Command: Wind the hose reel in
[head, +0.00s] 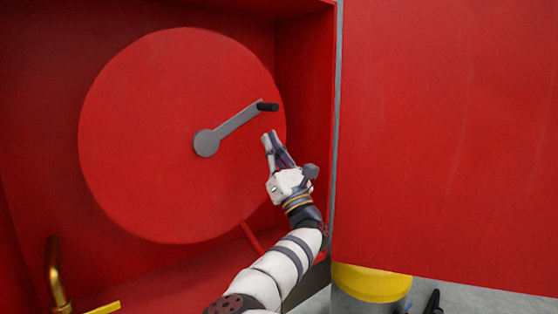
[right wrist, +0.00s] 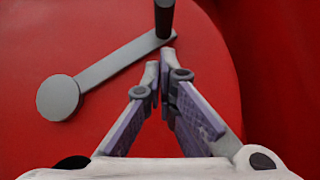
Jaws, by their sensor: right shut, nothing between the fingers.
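The hose reel (head: 150,150) is a large round red disc inside a red cabinet in the head view. A grey crank arm (head: 235,122) runs from its hub (head: 206,143) up and right to a black handle (head: 267,106). My right gripper (head: 269,136) is shut and empty, a little below the handle, in front of the disc's right edge. In the right wrist view the closed fingertips (right wrist: 160,60) are just below the black handle (right wrist: 164,18) and the end of the crank arm (right wrist: 110,72). I cannot tell whether they touch it. No hose shows. My left gripper is not in view.
The cabinet's right side wall (head: 307,100) stands close beside my right arm. A red door panel (head: 450,140) fills the right. A brass pipe (head: 55,275) with a yellow lever (head: 103,308) is at lower left. A yellow-topped grey cylinder (head: 372,284) stands below the door.

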